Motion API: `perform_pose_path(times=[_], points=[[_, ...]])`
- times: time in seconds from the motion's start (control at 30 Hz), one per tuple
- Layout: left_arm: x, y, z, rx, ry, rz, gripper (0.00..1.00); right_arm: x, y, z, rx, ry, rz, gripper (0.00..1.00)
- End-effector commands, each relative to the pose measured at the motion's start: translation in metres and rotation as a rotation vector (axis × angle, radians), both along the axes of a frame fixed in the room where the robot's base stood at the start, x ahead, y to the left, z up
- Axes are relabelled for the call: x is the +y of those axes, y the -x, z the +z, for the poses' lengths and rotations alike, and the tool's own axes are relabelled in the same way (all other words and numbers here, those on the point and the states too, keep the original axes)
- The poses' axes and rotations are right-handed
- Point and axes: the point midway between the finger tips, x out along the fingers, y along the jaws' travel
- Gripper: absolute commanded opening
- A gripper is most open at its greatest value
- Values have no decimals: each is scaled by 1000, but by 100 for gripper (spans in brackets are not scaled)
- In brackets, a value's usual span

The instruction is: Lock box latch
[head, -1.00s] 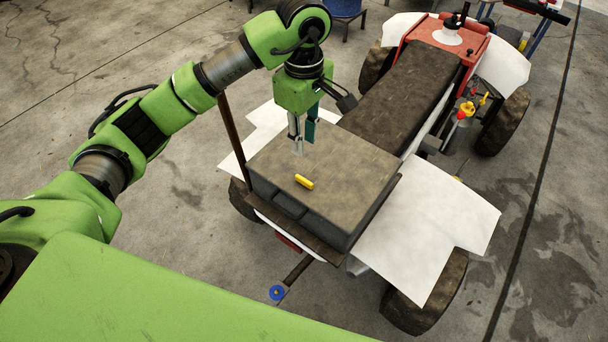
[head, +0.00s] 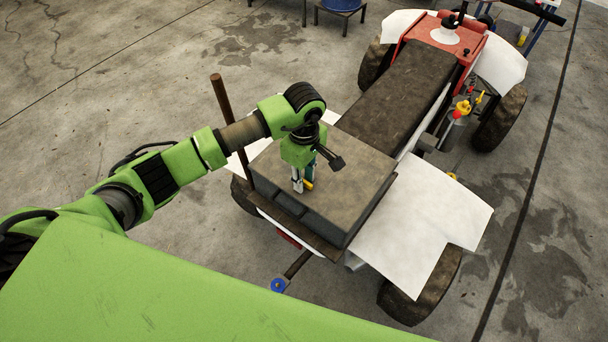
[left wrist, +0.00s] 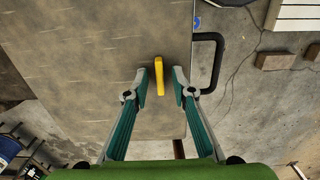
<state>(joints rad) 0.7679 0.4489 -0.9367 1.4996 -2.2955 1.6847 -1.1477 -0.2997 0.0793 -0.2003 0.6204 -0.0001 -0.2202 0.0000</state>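The grey-brown box (head: 350,188) sits on the rear of the small tractor. My left gripper (head: 302,188) points down over the latch. In the left wrist view the yellow latch (left wrist: 159,76) stands between the fingertips of my left gripper (left wrist: 159,84), with a gap on both sides. The fingers are open. The box lid (left wrist: 90,60) fills the left of that view, and the dark handle (left wrist: 209,62) is beside it. My right gripper is not in view.
The tractor has a long dark hood (head: 395,97), a red part (head: 442,38) and white fenders (head: 415,215). A brown post (head: 229,125) rises beside the box, close to my left arm. Concrete floor (head: 120,60) around the tractor is mostly clear.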

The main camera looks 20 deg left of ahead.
Motion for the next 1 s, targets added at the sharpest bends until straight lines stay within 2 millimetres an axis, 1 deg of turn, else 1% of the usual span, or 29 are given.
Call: perform_pose_path(times=[0.17,0.2,0.23,0.27,0.5,0.67,0.87,1.0], points=[[0,0,0,0,0,0,24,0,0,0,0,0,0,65],[0,0,0,0,0,0,13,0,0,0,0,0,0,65],[0,0,0,0,1,0,5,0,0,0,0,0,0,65],[0,0,0,0,0,0,0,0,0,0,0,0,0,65],[0,0,0,0,1,2,0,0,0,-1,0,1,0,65],[0,0,-1,-1,1,27,0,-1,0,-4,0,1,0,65],[0,-1,-3,-1,0,118,0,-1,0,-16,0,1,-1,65],[0,-1,-3,-2,1,225,0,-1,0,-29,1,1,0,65]])
